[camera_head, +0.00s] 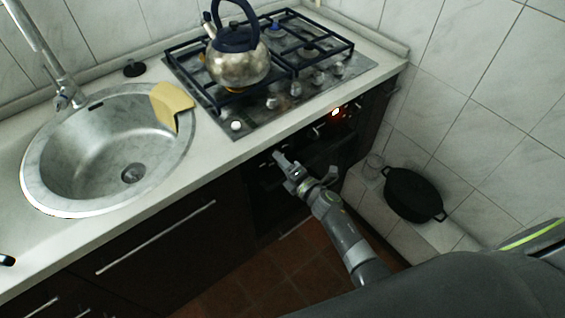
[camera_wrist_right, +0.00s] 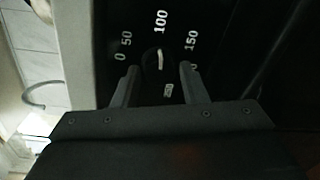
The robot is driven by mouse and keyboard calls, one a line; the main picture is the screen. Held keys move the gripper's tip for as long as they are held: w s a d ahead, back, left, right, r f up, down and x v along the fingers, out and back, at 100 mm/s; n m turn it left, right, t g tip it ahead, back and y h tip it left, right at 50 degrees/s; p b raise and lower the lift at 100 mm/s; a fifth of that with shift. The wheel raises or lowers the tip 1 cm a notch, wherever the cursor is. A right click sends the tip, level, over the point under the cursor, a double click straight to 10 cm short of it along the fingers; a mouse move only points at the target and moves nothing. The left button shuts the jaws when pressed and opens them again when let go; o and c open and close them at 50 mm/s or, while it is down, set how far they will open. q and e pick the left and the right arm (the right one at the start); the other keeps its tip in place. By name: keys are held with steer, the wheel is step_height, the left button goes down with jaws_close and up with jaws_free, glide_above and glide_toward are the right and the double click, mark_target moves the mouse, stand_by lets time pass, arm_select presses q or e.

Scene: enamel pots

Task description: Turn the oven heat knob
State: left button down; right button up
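The oven heat knob (camera_wrist_right: 159,60) shows in the right wrist view as a dark dial with a pale pointer line. The line is roughly toward the 100 mark, among printed 0, 50, 100 and 150. My right gripper (camera_wrist_right: 159,67) is open, with one finger on each side of the knob. I cannot tell whether the fingers touch it. In the head view my right gripper (camera_head: 284,161) is at the dark oven front (camera_head: 268,194), below the counter edge, and hides the knob there. My left gripper is not in view.
Above the oven is a gas hob (camera_head: 240,122) with a kettle (camera_head: 237,62) and its own knobs. A small orange light (camera_head: 336,112) glows on the panel. A black pot (camera_head: 411,194) stands on a ledge at right. The sink (camera_head: 100,150) is at left.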

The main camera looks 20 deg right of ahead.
steer(key=shift+o, duration=1.1)
steer(key=shift+s, duration=0.1)
steer(key=v, duration=1.7)
steer(key=shift+s+d, duration=0.1)
steer(key=shift+d, duration=0.05)
